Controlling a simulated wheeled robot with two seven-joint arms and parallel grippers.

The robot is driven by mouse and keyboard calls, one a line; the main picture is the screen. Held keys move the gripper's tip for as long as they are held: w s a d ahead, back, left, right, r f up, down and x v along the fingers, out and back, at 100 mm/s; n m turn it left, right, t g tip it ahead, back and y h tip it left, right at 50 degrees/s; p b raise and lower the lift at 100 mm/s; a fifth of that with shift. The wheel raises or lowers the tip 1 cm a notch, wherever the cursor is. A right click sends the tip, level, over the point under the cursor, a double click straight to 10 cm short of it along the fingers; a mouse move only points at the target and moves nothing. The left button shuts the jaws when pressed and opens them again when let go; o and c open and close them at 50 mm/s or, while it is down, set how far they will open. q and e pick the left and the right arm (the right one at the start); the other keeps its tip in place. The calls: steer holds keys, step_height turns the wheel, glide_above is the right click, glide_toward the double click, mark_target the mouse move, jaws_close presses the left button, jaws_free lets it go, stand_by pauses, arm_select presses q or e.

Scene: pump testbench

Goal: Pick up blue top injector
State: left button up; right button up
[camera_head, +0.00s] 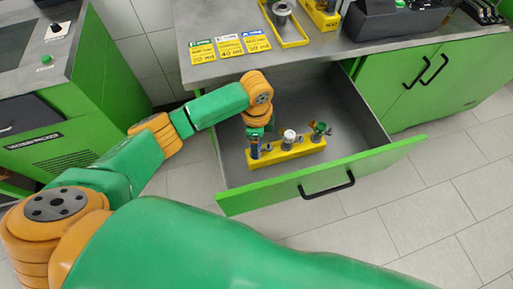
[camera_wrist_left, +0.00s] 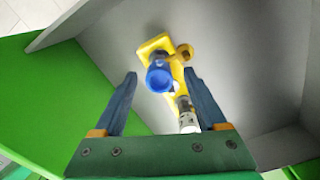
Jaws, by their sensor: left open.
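The blue top injector (camera_wrist_left: 159,77) stands in a yellow holder (camera_wrist_left: 148,46) inside the open drawer. In the left wrist view its round blue top shows between the two fingertips of my left gripper (camera_wrist_left: 160,74). The fingers are apart and not closed on it. In the head view the blue top injector (camera_head: 254,150) is at the left end of the yellow holder (camera_head: 285,153), just below my left gripper (camera_head: 262,132), which partly hides it. A white top injector (camera_head: 290,137) stands in the middle and a green top one (camera_head: 319,131) at the right end.
The green-fronted drawer (camera_head: 320,181) is pulled out, with free floor around the holder. Its walls rise on all sides. Above is a grey bench top (camera_head: 300,50) with yellow trays, labelled cards (camera_head: 230,46) and a dark box (camera_head: 395,20). A green cabinet stands at left.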

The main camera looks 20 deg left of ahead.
arm_select(q)
steer(key=shift+f, duration=0.55)
jaws_close()
steer(key=shift+r, duration=0.1)
